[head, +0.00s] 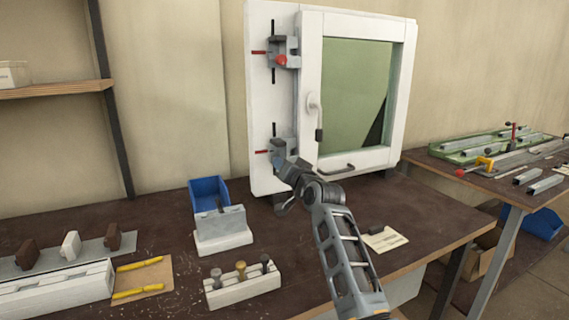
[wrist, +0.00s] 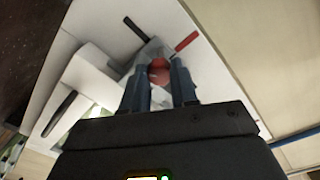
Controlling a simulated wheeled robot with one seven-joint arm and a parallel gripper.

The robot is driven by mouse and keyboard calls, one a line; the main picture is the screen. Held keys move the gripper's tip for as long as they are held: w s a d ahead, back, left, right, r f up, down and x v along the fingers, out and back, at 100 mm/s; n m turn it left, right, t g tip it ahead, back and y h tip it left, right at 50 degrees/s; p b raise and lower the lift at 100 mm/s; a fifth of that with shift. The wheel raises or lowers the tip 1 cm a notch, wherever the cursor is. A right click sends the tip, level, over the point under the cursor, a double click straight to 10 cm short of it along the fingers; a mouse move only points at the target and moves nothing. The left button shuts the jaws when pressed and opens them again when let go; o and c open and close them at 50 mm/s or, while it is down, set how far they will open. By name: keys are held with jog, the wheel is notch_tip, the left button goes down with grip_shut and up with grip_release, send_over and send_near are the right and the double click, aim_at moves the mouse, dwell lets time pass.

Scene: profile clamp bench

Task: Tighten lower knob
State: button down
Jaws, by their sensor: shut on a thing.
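A white window frame unit (head: 308,20) stands upright at the back of the bench, with two grey clamps on its left side. The upper clamp carries a red knob (head: 281,60). My gripper (head: 280,162) is at the lower clamp (head: 291,146) and hides its knob in the head view. In the wrist view a round red lower knob (wrist: 159,70) shows between the two fingers of my gripper (wrist: 160,84). The fingers are shut on it. Black and red marker lines (wrist: 187,41) lie beside the clamp.
On the dark bench (head: 150,222) stand a blue bin (head: 209,190), a white block with a grey plate (head: 222,238) and a rack with several knobs (head: 243,290). A paper card (head: 384,239) lies right of my arm. A second table (head: 478,180) with metal profiles is at the right.

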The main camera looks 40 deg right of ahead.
jog(key=m+p, duration=0.2)
jog(key=m, duration=0.3)
jog(key=shift+m, duration=0.3)
dwell(0.4)
jog(key=c, duration=0.9)
grip_release()
jog(key=shift+o, duration=0.2)
jog(key=v, duration=0.7)
jog(key=shift+s, duration=0.45)
